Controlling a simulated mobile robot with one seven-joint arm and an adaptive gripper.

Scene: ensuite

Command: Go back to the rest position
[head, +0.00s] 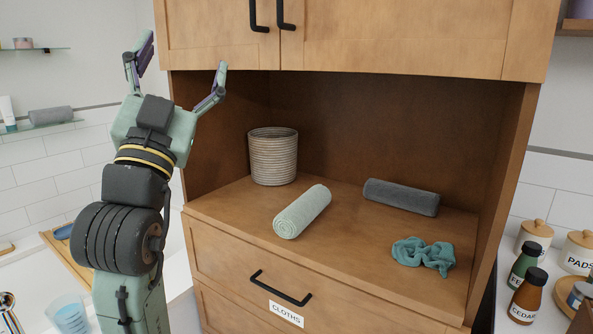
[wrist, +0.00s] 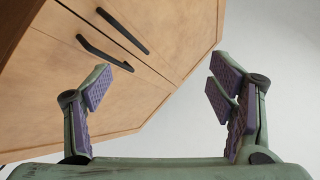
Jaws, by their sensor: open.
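My gripper (head: 180,76) is raised at the left of the wooden cabinet in the head view, fingers pointing up. Its two fingers are spread wide with nothing between them. In the wrist view my gripper (wrist: 158,92) also shows open and empty, with purple pads. Beyond it there are the upper cabinet doors (wrist: 60,85) and a pale plain surface. The right finger in the head view overlaps the cabinet's left edge; I cannot tell how close it is.
The open shelf (head: 345,238) holds a ribbed basket (head: 273,158), a rolled light green cloth (head: 302,211), a rolled dark grey cloth (head: 401,196) and a teal scrunchie (head: 423,256). Below is a shut drawer (head: 230,262) labelled CLOTHS.

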